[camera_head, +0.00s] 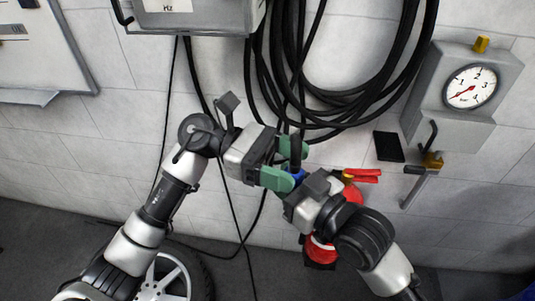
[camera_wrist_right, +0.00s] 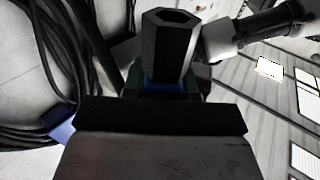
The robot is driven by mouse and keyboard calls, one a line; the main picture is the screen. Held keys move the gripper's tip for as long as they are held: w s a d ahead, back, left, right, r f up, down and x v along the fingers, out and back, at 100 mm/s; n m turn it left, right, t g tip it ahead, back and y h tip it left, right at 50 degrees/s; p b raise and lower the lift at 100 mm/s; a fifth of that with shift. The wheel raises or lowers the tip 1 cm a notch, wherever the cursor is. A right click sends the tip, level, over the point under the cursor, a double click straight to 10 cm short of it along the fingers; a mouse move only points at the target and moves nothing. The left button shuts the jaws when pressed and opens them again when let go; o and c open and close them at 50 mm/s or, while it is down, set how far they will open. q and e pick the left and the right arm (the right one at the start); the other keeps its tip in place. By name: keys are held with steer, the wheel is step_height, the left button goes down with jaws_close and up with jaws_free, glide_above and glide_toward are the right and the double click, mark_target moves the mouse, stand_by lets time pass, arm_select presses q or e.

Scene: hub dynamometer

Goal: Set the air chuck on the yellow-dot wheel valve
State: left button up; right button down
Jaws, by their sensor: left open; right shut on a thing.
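The air chuck, apparently, is a black six-sided piece with a blue band; it stands up in the right wrist view (camera_wrist_right: 166,48) and also shows between the grippers in the head view (camera_head: 295,148). My right gripper (camera_head: 297,182) is shut on it near its blue part. My left gripper (camera_head: 286,164), with green fingers, is open, its fingers on either side of the chuck; I cannot tell whether they touch it. A wheel with a silver rim (camera_head: 172,279) stands at the lower left, partly hidden by my left arm. No yellow dot or valve can be made out.
Black hose coils (camera_head: 345,95) hang on the wall behind the grippers. A grey gauge box (camera_head: 456,119) is at the right, with a tap below. A red item (camera_head: 321,251) is partly behind my right arm. A grey cabinet (camera_head: 205,17) is at the top.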

arm_select(q)
steer(key=shift+s+d, duration=0.15)
steer(key=shift+d, duration=0.1)
steer(key=c, duration=1.1)
jaws_close()
arm_select(e)
steer(key=c, duration=0.8)
jaws_free()
